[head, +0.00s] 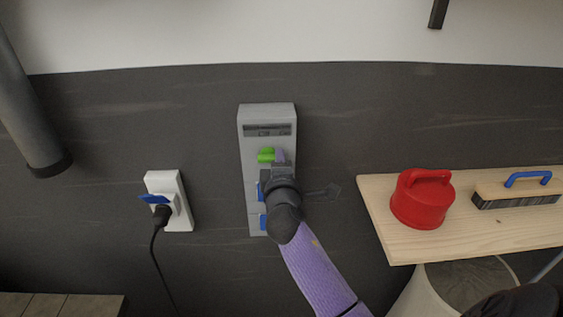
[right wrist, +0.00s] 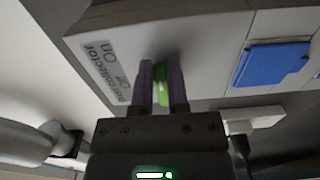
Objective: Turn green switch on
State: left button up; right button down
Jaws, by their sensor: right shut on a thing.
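The green switch (head: 266,155) is on the upper part of a grey wall panel (head: 267,113), below a dark label strip. My right gripper (head: 280,156) reaches up to the panel at the switch. In the right wrist view my right gripper (right wrist: 161,85) has its two purple fingers on either side of the green switch (right wrist: 162,84), shut on it. The label beside the switch shows "On" and "Off" in the right wrist view. The gripper and wrist hide part of the switch and the panel's right side in the head view. My left gripper is not in view.
Left is a white socket (head: 179,200) with a blue lid and a black plug and cable. Right is a wooden shelf (head: 400,245) with a red lidded container (head: 421,205) and a blue-handled brush (head: 517,192).

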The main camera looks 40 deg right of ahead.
jog(key=shift+a+f, duration=0.2)
jog(key=shift+f, duration=0.05)
